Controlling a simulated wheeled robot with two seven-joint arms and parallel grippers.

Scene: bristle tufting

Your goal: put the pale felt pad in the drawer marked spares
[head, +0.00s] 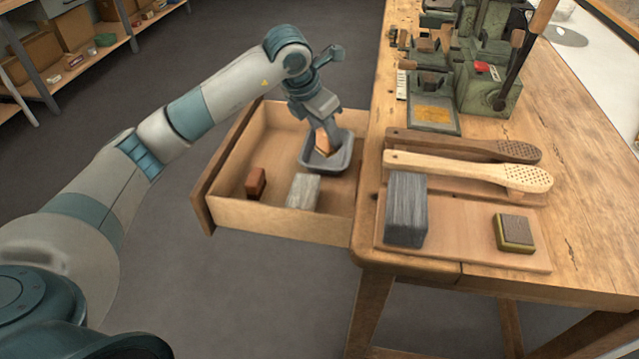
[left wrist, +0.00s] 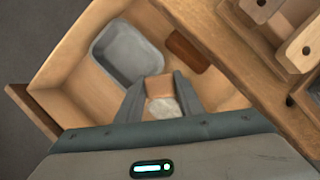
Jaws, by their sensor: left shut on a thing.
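My left gripper (head: 322,135) is shut on a small tan block-like piece (head: 323,145), which I take to be the felt pad. It shows between the fingers in the left wrist view (left wrist: 160,87), with a paler rough patch just below. In the head view the gripper and piece overlap a grey tray (head: 344,158) in the open drawer (head: 280,222); I cannot tell whether the piece touches the tray. The tray also shows in the left wrist view (left wrist: 127,50). No readable spares mark shows. My right gripper is out of view.
The drawer also holds a reddish-brown block (head: 256,183) and a pale grey streaked block (head: 303,190). On the bench (head: 590,180) lie a dark brush handle (head: 450,143), a pale one (head: 465,168), a dark grey block (head: 406,210) and a brown pad (head: 515,232).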

